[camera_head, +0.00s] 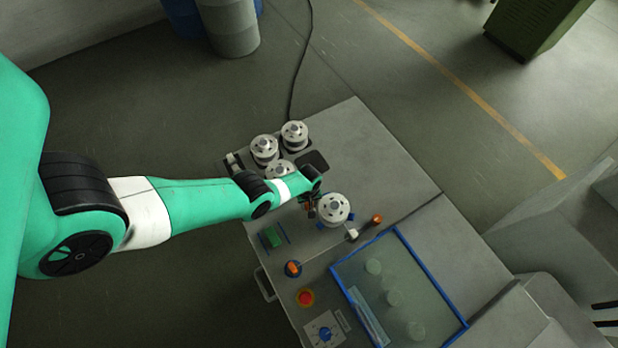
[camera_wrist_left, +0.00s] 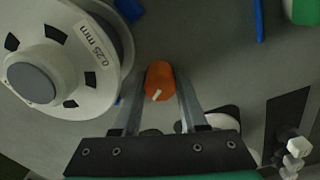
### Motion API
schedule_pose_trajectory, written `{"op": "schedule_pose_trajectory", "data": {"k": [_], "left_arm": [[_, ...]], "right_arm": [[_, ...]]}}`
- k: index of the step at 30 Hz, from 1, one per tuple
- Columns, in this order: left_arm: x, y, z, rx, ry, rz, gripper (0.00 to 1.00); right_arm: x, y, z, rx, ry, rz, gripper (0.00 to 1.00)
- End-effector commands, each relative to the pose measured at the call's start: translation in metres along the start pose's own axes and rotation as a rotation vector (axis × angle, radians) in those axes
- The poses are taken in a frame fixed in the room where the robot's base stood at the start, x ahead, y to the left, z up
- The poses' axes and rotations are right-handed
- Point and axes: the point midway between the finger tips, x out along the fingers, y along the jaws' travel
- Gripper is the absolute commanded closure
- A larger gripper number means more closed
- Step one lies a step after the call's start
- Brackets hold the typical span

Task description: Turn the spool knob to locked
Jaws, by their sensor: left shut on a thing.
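The spool knob (camera_wrist_left: 160,84) is orange with a short white mark near its lower end in the left wrist view. My left gripper (camera_wrist_left: 161,92) has one finger on each side of it and is shut on it. The spool (camera_wrist_left: 42,72), white and printed "0.25 mm", stands close to the left of the knob. In the head view the spool (camera_head: 334,209) is just right of my left gripper (camera_head: 311,208). There my arm and fingers mostly hide the knob. Any lock marking around the knob cannot be read. My right gripper is not in view.
Several more spools (camera_head: 265,149) stand behind my wrist. A blue-framed tank (camera_head: 399,292) is at the right.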

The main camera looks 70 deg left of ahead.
Motion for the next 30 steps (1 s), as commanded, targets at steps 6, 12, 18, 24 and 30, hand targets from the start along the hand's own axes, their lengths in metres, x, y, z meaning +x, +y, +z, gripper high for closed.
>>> {"op": "schedule_pose_trajectory", "data": {"k": [6,12,18,24,30], "left_arm": [[0.0002,0.0001,-0.0001,0.186,0.000,0.001,1.00],[0.0002,0.0001,-0.0002,0.377,-0.001,0.001,1.00],[0.0002,0.0000,-0.0002,0.566,-0.001,0.001,1.00],[0.0003,0.0000,-0.0003,0.756,-0.002,0.001,1.00],[0.0003,0.0000,-0.0003,0.946,-0.002,0.001,1.00]], "right_arm": [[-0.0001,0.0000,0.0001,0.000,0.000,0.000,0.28],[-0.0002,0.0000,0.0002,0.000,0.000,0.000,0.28],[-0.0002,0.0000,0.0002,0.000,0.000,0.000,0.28],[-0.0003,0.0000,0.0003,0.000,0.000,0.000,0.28],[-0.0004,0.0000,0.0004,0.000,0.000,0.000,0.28]]}}
